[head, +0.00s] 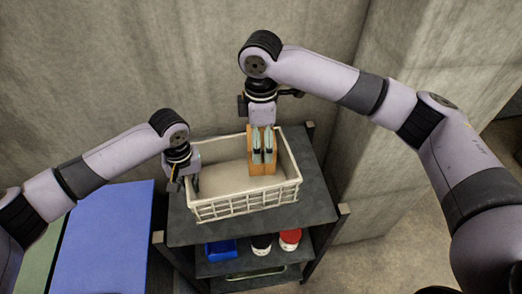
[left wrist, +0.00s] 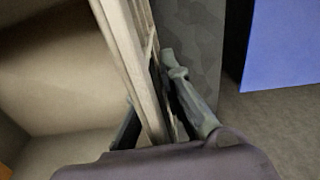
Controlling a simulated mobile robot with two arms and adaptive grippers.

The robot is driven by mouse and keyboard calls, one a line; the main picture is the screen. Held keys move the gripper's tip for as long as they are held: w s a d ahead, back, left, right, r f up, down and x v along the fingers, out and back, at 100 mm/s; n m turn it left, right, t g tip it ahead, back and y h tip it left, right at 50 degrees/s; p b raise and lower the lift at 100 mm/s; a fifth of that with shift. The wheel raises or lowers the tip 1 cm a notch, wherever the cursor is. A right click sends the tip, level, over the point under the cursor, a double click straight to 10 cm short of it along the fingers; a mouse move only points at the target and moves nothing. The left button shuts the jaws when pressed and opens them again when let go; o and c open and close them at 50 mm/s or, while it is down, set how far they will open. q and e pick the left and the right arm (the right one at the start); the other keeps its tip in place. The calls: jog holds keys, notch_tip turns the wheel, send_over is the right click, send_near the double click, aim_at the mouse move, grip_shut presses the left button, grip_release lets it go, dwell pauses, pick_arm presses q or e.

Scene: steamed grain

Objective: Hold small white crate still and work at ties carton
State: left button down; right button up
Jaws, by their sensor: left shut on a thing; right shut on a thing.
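The small white crate (head: 250,203) stands on the top shelf of a dark rack. My left gripper (head: 189,183) is shut on the crate's left wall; the left wrist view shows its fingers on either side of the crate wall (left wrist: 138,75). An orange-brown carton (head: 262,166), which I take to be the ties carton, stands upright inside the crate, right of its middle. My right gripper (head: 262,150) points down at the carton from above and is shut on it, its fingers in front of the carton's face. The carton's underside is hidden.
The dark rack's top (head: 318,170) has free room right of the crate. On the lower shelf are a blue bin (head: 221,250), a dark jar with a white part (head: 262,244) and a red-topped container (head: 290,238). A blue surface (head: 105,235) lies to the left. Concrete walls stand behind.

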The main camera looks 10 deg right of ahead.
jog(key=shift+r, duration=0.4)
pick_arm(q)
jog(key=c, duration=1.7)
grip_release()
jog(key=shift+o, duration=0.2)
jog(key=shift+r, duration=0.1)
